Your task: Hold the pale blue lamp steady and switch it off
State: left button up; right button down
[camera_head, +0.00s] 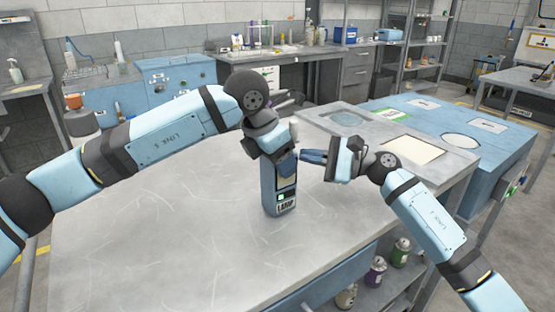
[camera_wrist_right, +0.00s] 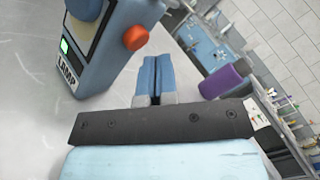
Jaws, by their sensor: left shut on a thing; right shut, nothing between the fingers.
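The pale blue lamp (camera_head: 269,200) stands upright near the middle of the grey table, with a LAMP label low on its front. A small green light shows above the label. My left gripper (camera_head: 287,163) is shut on the lamp's upper part from above, hiding its top. In the right wrist view the lamp (camera_wrist_right: 112,62) is at upper left, and an orange-red knob (camera_wrist_right: 136,38) sticks out from its side. My right gripper (camera_head: 304,156) is shut and empty beside the lamp's right side. Its closed fingertips (camera_wrist_right: 156,68) point toward the knob side, apart from the knob in that picture.
A raised grey panel (camera_head: 455,157) and a blue surface (camera_head: 510,150) adjoin the table at right. A purple object (camera_wrist_right: 225,82) shows right of my right fingers in the wrist view. Several bottles stand on a shelf below. The table's left and front are clear.

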jog(key=w+d, duration=0.2)
jog(key=d, duration=0.1)
jog(key=w+d, duration=0.1)
jog(key=d, duration=0.1)
jog(key=shift+w, duration=0.15)
dwell(0.4)
pick_arm(q)
jog(key=o, duration=1.2)
jog(key=shift+o, duration=0.2)
